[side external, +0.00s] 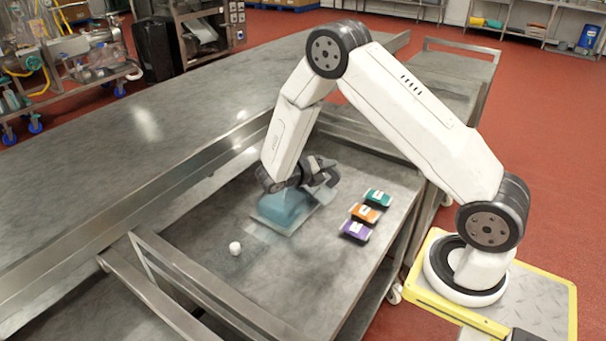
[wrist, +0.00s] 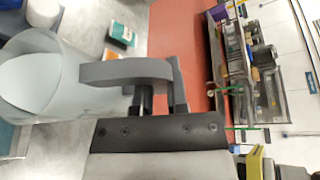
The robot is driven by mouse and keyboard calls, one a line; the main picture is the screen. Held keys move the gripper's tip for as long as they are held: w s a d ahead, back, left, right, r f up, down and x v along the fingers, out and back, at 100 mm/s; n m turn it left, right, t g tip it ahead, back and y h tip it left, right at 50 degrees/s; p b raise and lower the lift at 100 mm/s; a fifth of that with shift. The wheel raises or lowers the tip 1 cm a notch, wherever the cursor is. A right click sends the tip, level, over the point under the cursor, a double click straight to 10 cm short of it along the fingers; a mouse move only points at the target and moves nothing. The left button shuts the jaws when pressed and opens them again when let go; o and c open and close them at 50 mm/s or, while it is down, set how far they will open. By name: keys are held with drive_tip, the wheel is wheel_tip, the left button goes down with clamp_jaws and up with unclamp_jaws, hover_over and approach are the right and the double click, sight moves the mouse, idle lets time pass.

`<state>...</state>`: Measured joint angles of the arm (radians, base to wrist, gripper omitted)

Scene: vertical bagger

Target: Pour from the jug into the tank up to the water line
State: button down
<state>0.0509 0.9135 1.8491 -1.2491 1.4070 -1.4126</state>
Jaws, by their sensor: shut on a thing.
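The jug (wrist: 35,95) fills the left of the wrist view, translucent and pale, with a grey handle (wrist: 110,72). My gripper (wrist: 163,98) is shut on that handle. The jug cannot be clearly told apart from the tank there. A strip of teal (wrist: 5,138) shows at the left edge of the wrist view, partly behind the jug. The water line and the level in the tank cannot be made out.
A teal pack (side external: 377,197), an orange pack (side external: 366,213) and a purple pack (side external: 355,230) lie in a row right of the tank. A small white piece (side external: 235,248) lies front left of it.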

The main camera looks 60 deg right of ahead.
drive_tip(key=shift+w+r, duration=0.25)
drive_tip(key=shift+r, duration=0.05)
drive_tip(key=shift+w+a+r+n+g+h, duration=0.1)
drive_tip(key=shift+w+r+n+g+h, duration=0.35)
drive_tip(key=shift+n, duration=0.25)
idle(1.7)
drive_tip(key=shift+s+f+m+t+y, duration=0.45)
drive_tip(key=shift+s+f+m+t, duration=0.2)
drive_tip(key=shift+s+f+m, duration=0.25)
drive_tip(key=shift+w+f, duration=0.1)
drive_tip(key=shift+f, duration=0.05)
drive_tip(key=shift+f, duration=0.1)
drive_tip(key=shift+s+d+f+m+t+y, duration=0.2)
drive_tip(key=shift+s+f+m+t+y, duration=0.2)
drive_tip(key=shift+s+f+m+t, duration=0.4)
drive_tip(key=shift+w, duration=0.2)
drive_tip(key=shift+s+m+t, duration=0.2)
drive_tip(key=shift+m+t, duration=0.1)
drive_tip(key=shift+m, duration=0.3)
